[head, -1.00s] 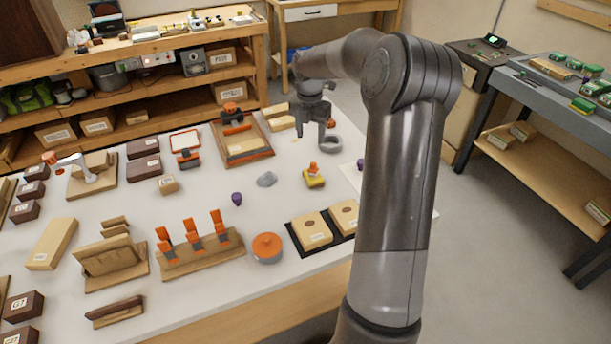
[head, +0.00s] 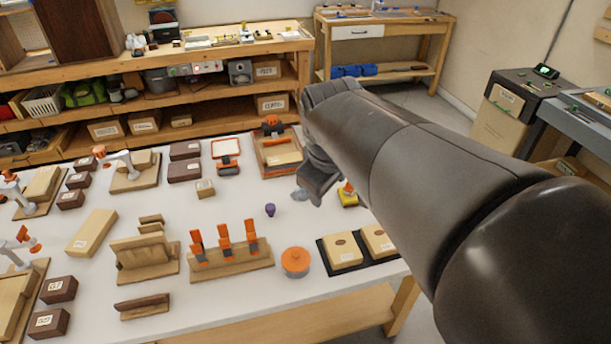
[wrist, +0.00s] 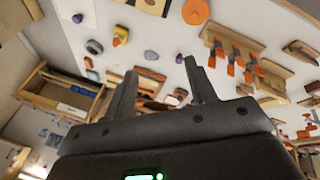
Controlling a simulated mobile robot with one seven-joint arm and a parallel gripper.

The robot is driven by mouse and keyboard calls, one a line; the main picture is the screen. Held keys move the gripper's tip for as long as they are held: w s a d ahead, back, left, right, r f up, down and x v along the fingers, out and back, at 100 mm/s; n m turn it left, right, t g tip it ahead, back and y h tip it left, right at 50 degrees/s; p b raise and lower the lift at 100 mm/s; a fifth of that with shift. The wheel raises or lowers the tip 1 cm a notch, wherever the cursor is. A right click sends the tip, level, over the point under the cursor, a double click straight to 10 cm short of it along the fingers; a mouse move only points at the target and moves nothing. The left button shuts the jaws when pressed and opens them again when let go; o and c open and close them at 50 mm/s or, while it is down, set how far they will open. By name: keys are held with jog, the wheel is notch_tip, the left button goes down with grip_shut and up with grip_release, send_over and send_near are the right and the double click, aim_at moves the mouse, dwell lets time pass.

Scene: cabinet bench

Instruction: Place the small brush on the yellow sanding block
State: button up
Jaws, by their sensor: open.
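The yellow sanding block (head: 348,200) lies on the white bench, partly covered by my arm in the head view. A small orange piece (head: 348,187) stands on it; it may be the small brush, but it is too small to be sure. In the wrist view the block (wrist: 117,41) and the orange piece (wrist: 122,32) show at the upper left, beyond my fingers. My gripper (wrist: 161,68) is open, with nothing between its fingers, above the bench. In the head view my gripper's end hangs left of the yellow block, near a grey lump (head: 300,195).
A purple piece (head: 270,210) stands left of the grey lump. An orange-lidded round tin (head: 295,262), a rack with orange clamps (head: 230,255) and a black tray (head: 328,267) with tan boxes stand nearer the front edge. A wooden frame (head: 262,160) stands behind.

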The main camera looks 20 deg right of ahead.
jog(key=s+a+f+m+t+y, duration=0.1)
jog(key=s+a+m, duration=0.1)
jog(key=s+m, duration=0.4)
jog(key=shift+s+f+t+y, duration=0.3)
jog(key=shift+s+f, duration=0.1)
jog(key=shift+s, duration=0.95)
